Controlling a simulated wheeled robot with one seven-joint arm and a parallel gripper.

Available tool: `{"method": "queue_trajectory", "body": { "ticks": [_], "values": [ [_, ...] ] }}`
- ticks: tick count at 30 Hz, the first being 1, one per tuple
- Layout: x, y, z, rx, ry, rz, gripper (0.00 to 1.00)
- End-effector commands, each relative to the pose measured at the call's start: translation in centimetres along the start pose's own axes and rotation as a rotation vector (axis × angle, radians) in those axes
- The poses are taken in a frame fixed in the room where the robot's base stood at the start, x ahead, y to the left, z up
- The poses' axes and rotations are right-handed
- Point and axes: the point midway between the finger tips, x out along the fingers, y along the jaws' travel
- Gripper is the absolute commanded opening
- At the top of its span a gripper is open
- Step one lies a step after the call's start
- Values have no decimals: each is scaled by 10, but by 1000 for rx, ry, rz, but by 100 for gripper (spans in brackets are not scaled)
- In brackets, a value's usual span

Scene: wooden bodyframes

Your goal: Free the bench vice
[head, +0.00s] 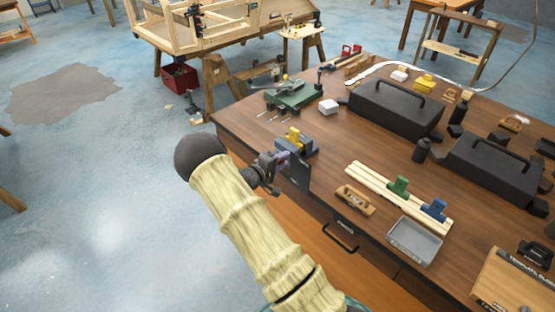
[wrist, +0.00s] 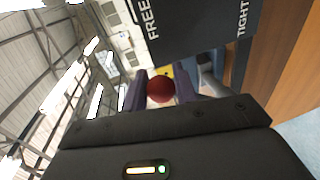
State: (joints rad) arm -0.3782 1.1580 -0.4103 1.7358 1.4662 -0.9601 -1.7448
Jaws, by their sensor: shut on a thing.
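The bench vice (head: 303,142) is mounted at the front edge of the wooden workbench, partly hidden by my arm. A yellow piece (head: 294,136) sits at its jaws; I cannot tell how firmly it is held. My gripper (head: 284,158) is at the front of the vice. In the wrist view, my gripper (wrist: 160,90) has its two purplish fingers shut around a red ball knob (wrist: 160,89), seemingly the end of the vice handle. A dark plate (wrist: 195,25) marked FREE and TIGHT is close beyond the fingers.
The workbench (head: 335,150) carries a green tool (head: 296,95), dark toolboxes (head: 396,107), a wooden-handled tool (head: 355,200), pale strips with green and blue clamps (head: 400,188), and a grey tray (head: 414,241). The floor left of the bench is open.

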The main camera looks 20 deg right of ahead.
Motion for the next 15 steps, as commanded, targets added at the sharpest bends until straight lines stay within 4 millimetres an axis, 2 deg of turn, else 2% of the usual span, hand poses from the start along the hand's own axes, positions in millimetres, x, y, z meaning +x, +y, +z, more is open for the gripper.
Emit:
{"method": "queue_trajectory", "body": {
  "ticks": [1, 14, 15],
  "values": [
    [-2, 2, -6, -1, 10, -1, 0],
    [-3, 4, -8, -10, 13, 3, 0],
    [-3, 4, -8, -10, 13, 3, 36]
  ]
}}
